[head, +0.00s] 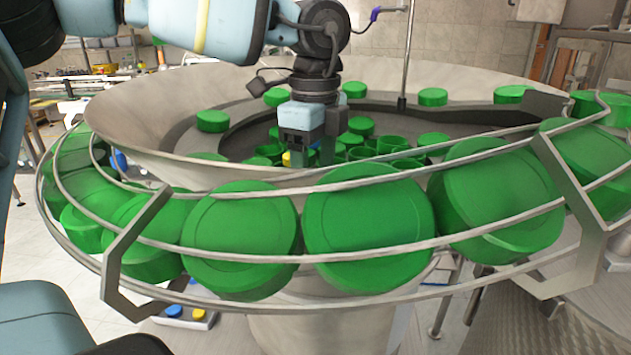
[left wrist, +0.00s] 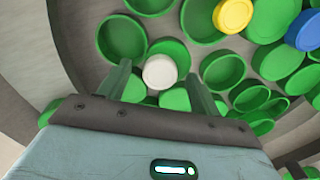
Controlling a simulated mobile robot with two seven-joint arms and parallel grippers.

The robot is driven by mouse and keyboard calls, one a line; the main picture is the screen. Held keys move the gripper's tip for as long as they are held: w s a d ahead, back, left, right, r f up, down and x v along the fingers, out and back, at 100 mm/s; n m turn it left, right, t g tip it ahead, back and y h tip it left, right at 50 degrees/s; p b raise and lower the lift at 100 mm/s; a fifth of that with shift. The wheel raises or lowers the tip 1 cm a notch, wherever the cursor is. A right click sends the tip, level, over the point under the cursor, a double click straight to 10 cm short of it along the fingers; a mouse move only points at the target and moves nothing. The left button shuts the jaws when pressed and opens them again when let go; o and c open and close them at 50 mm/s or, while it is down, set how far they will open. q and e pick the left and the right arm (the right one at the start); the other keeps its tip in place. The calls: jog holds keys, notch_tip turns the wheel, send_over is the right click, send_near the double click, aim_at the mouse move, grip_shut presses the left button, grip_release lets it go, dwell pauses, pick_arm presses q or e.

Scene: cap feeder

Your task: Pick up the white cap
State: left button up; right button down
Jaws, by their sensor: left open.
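The white cap (left wrist: 160,71) shows in the left wrist view among green caps, in the gap between the two fingertips of my left gripper (left wrist: 157,80). The fingers are apart and do not visibly touch it. In the head view my left gripper (head: 313,155) points down into the feeder bowl from above. The white cap cannot be made out in the head view, where the gripper and the bowl's near rim block the area. My right gripper is in neither view.
Green caps (left wrist: 122,38) lie around the white one, some close to the fingers. A yellow cap (left wrist: 233,15) and a blue cap (left wrist: 303,32) are to its right. The bowl wall (head: 140,120) and a railed chute of large green caps (head: 368,230) stand in front.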

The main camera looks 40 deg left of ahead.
pick_arm(q)
jog(key=c, duration=1.1)
jog(key=shift+c, duration=0.4)
